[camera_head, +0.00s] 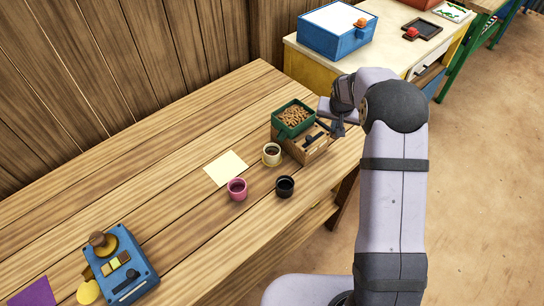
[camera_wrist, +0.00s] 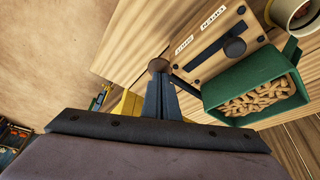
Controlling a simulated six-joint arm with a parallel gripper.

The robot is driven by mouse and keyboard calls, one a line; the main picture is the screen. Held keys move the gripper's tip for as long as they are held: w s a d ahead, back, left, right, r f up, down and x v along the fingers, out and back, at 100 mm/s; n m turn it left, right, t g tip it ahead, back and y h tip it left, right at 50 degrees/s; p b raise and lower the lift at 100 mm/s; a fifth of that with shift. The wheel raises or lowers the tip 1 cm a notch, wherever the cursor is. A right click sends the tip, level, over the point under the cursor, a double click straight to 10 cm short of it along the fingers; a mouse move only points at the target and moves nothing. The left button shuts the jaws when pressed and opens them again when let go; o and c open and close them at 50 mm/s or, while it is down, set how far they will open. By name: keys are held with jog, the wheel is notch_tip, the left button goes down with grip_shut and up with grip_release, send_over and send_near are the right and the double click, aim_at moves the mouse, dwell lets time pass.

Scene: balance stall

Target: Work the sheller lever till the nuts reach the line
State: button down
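The sheller is a wooden box (camera_head: 308,148) with a green hopper (camera_head: 280,127) of tan nuts (camera_head: 294,116), at the right end of the table; its hopper also shows in the wrist view (camera_wrist: 228,115). A dark lever ending in a round brown knob (camera_wrist: 158,65) sticks out from its side. My gripper (camera_wrist: 160,84) is shut, its dark fingertips together and overlapping the knob; whether they touch it I cannot tell. A cream cup (camera_head: 264,159) with dark contents stands beside the sheller and shows partly in the wrist view (camera_wrist: 279,14). I cannot make out a fill line.
A pink cup (camera_head: 237,190), a black cup (camera_head: 285,188) and a pale sheet (camera_head: 222,168) lie nearby. A blue device (camera_head: 139,262) sits at lower left. The middle table is clear.

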jog(key=shift+s+f, duration=0.1)
jog(key=shift+w+a+r+p, duration=0.1)
jog(key=shift+w+r+p, duration=0.05)
jog(key=shift+r+p, duration=1.2)
jog(key=shift+w+a+r+p, duration=0.15)
jog(key=shift+r+p, duration=0.65)
jog(key=shift+r, duration=1)
jog(key=shift+f, duration=0.25)
